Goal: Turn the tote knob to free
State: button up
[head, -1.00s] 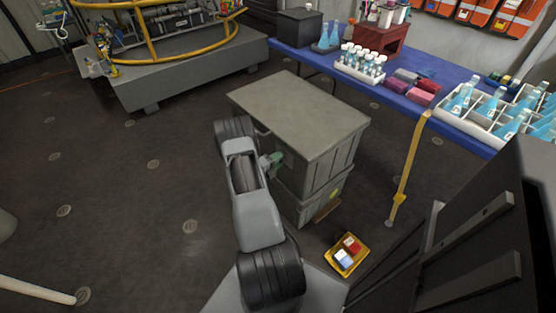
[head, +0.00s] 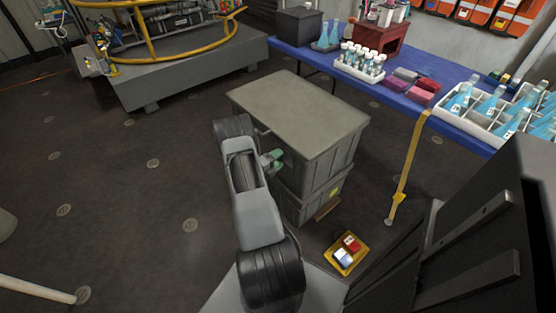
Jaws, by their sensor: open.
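A grey tote (head: 300,112) with a flat lid stands stacked on a lower grey tote (head: 303,195) on the floor, in the middle of the head view. My arm reaches up in front of its left side. My gripper (head: 276,158) shows as a small grey-green part close to the tote's near side, mostly hidden by my own arm. It is open. Whether it touches the tote cannot be told. The knob cannot be made out clearly; my arm and gripper cover that area.
A yellow tray (head: 361,247) with small red, white and blue items lies on the floor to the right. A blue table (head: 392,98) with bottles stands behind the totes. A yellow strap (head: 408,170) hangs from it. A grey platform (head: 185,75) stands back left. Floor at left is mostly clear.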

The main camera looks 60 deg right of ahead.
jog(key=p+v, duration=0.1)
jog(key=v, duration=1.2)
jog(key=shift+a+p, duration=0.4)
